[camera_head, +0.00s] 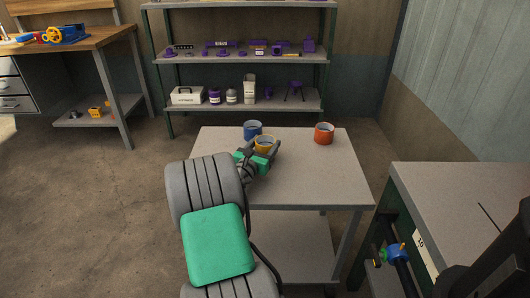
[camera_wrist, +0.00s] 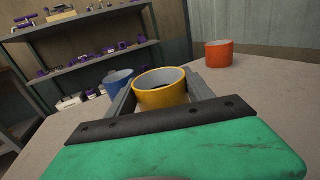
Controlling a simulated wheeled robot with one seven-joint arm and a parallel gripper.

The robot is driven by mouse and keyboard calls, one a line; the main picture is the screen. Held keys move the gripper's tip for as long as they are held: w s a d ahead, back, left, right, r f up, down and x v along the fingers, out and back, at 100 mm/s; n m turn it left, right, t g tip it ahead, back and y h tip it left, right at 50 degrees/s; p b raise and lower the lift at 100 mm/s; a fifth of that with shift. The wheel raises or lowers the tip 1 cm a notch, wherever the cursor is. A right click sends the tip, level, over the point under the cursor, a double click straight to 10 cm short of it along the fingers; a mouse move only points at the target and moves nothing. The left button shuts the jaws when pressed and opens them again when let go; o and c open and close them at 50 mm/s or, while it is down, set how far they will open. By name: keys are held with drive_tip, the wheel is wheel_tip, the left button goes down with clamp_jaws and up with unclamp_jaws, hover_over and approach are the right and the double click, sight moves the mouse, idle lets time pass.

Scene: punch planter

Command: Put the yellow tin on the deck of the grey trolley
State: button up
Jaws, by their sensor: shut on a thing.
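The yellow tin (camera_head: 264,141) is an open-topped cylinder, upright or nearly so, over the grey table (camera_head: 320,178). My gripper (camera_head: 261,151) is shut on it, with one finger on each side. The wrist view shows the tin (camera_wrist: 161,97) between the two fingers of my gripper (camera_wrist: 160,90). I cannot tell whether its base touches the tabletop. The grey table has a flat top and a lower shelf. No wheels show on it, so I cannot tell whether it is the grey trolley. No other trolley is clearly seen.
A blue tin (camera_head: 252,129) stands close behind the yellow tin. A red-orange tin (camera_head: 324,133) stands to the right. A grey-topped bench (camera_head: 455,205) is at the right. Shelving (camera_head: 240,57) stands behind, and a workbench (camera_head: 75,42) is at the left. Open floor lies left.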

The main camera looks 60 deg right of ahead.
drive_tip(key=shift+f, duration=0.65)
drive_tip(key=shift+r, duration=0.15)
drive_tip(key=o, duration=1.6)
drive_tip(key=shift+o, duration=0.2)
drive_tip(key=shift+a, duration=0.35)
drive_tip(key=a, duration=0.3)
drive_tip(key=a+p, duration=0.1)
drive_tip(key=a, duration=0.3)
drive_tip(key=s+a+p, duration=0.1)
drive_tip(key=a, duration=0.3)
drive_tip(key=shift+a, duration=0.25)
